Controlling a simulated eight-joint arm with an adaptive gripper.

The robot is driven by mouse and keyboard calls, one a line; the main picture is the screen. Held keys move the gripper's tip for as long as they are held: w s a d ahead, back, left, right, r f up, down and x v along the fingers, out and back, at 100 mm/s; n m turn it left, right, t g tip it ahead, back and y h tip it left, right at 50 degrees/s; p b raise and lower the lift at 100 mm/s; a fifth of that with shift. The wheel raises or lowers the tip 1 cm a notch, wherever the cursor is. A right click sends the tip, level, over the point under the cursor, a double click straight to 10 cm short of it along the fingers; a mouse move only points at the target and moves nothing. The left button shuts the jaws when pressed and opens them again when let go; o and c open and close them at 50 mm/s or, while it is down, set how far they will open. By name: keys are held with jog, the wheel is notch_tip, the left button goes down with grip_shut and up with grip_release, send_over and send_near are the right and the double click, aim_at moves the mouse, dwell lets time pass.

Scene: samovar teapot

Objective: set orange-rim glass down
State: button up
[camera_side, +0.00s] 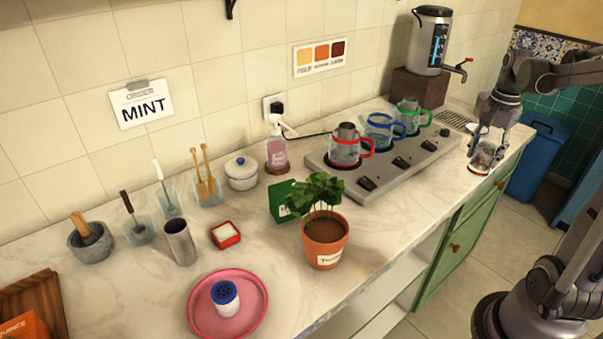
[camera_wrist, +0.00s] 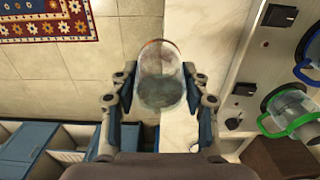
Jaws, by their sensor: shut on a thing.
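The orange-rim glass (camera_wrist: 160,65) is clear, with a thin orange rim, and stands between the two fingers of my gripper (camera_wrist: 160,88) in the wrist view. The fingers are closed on its sides. In the side view my gripper (camera_side: 490,132) points down at the right end of the marble counter, and the glass (camera_side: 484,157) shows below it, near the front edge. The glass looks close to upright. I cannot tell whether its base touches the counter. Part of it is hidden by my fingers.
A grey burner panel (camera_side: 405,160) carries red-, blue- and green-handled pots, left of the glass. A samovar (camera_side: 430,40) with a tap stands behind, by a drip grate (camera_side: 452,118). The counter edge drops off at right.

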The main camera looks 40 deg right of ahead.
jog(key=w+a+f, duration=0.1)
jog(key=w+f, duration=0.1)
jog(key=w, duration=0.1)
jog(key=w+a+f, duration=0.1)
jog(key=w, duration=0.1)
jog(key=w+a+f, duration=0.1)
jog(key=w+f, duration=0.1)
jog(key=w, duration=0.1)
jog(key=shift+w+a+f, duration=0.2)
jog(key=shift+w+f, duration=0.1)
jog(key=shift+w, duration=0.05)
jog(key=shift+f, duration=2)
jog(key=shift+f, duration=0.1)
jog(key=o, duration=1.2)
jog(key=shift+c, duration=0.2)
notch_tip(320, 180, up, 12)
jog(key=f, duration=0.1)
jog(key=s+a+n+t, duration=0.2)
jog(key=a+n+t, duration=0.1)
jog(key=a+n, duration=0.6)
jog(key=s+a+n+t, duration=0.2)
jog(key=a+n, duration=0.7)
jog(key=a, duration=0.9)
jog(key=shift+s+a+f+t, duration=0.3)
jog(key=shift+s+f+t, duration=0.05)
jog(key=shift+t, duration=0.75)
